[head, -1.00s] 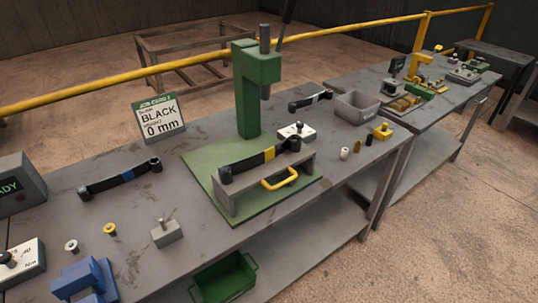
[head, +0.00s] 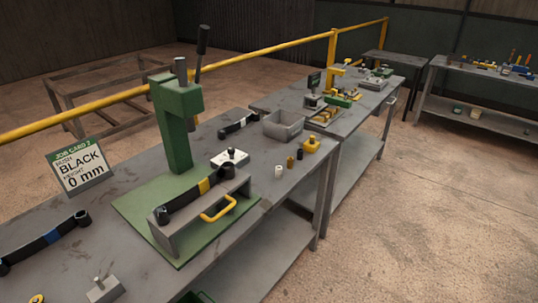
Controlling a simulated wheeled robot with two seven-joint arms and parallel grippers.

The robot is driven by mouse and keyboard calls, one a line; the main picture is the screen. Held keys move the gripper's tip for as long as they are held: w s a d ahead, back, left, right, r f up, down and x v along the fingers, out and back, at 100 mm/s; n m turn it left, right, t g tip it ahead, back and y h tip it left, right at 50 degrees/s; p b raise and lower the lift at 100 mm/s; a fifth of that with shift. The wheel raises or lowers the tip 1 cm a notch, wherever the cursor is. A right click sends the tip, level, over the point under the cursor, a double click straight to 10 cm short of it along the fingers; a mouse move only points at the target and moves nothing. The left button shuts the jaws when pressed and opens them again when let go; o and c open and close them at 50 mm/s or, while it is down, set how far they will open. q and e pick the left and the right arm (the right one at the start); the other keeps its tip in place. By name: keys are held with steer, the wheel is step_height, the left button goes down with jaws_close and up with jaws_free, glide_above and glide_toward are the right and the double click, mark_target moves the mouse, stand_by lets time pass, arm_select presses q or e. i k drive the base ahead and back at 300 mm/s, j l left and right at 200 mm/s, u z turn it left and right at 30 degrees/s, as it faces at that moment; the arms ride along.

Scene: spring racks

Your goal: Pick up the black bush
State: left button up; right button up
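The black bush (head: 299,154) stands upright on the near workbench (head: 262,228), toward its right end. It is a small dark cylinder in a short row with a white bush (head: 278,171) and a brass-coloured bush (head: 290,162). The job card (head: 80,167) at the left reads BLACK and 0 mm. Neither of my grippers shows in the head view.
A green press (head: 177,125) stands on the bench with a grey fixture and yellow handle (head: 217,208) in front. A second bench (head: 349,121) continues beyond.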

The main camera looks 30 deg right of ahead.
mark_target(300, 151)
steer(key=l+u, duration=0.95)
steer(key=i+l, duration=0.05)
steer(key=l, duration=0.05)
